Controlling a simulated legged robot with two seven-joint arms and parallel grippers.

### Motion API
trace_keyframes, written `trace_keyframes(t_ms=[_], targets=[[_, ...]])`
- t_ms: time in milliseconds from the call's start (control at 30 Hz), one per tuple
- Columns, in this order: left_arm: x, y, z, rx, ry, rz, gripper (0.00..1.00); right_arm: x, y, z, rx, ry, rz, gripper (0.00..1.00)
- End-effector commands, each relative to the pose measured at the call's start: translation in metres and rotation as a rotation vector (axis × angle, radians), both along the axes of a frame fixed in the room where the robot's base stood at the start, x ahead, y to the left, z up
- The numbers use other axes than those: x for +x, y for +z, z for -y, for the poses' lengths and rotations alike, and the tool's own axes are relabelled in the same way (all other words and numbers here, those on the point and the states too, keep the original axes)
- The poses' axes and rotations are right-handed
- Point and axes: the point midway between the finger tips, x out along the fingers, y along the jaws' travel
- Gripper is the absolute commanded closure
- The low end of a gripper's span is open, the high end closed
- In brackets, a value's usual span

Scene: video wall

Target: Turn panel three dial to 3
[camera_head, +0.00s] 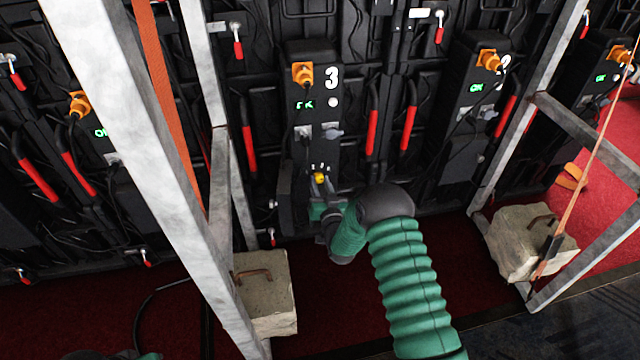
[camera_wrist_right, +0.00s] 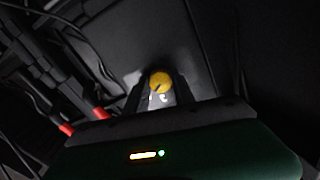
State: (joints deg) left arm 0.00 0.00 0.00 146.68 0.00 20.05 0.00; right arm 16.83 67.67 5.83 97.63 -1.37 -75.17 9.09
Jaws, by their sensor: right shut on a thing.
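Panel three (camera_head: 318,130) is a black unit with a white "3" and a green lit "OK" in the head view. Its dial (camera_head: 319,178) is a small yellow knob low on the panel. In the right wrist view the yellow dial (camera_wrist_right: 160,82) shows between the fingertips, with a dark pointer mark and small white markings below it; I cannot read the number. My right gripper (camera_head: 318,190) is at the panel's lower end, and its fingers (camera_wrist_right: 160,95) are shut on the dial. My left gripper is not in view; a bit of green and black at the bottom left edge may be my left arm.
Grey metal frame posts (camera_head: 150,150) stand left of the panel, with another frame at right (camera_head: 545,100). Concrete blocks (camera_head: 265,300) and (camera_head: 530,243) weigh down the frames. Red-handled levers (camera_head: 372,132) and black cables flank the panel. The red carpet below is partly clear.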

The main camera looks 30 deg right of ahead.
Motion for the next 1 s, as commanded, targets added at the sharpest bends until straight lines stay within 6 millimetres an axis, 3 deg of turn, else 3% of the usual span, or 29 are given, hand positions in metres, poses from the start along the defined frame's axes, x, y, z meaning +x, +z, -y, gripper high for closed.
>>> trace_keyframes(t_ms=[1000], targets=[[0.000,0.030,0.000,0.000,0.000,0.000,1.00,-0.001,-0.001,0.000,-0.606,0.002,-0.162,1.00]])
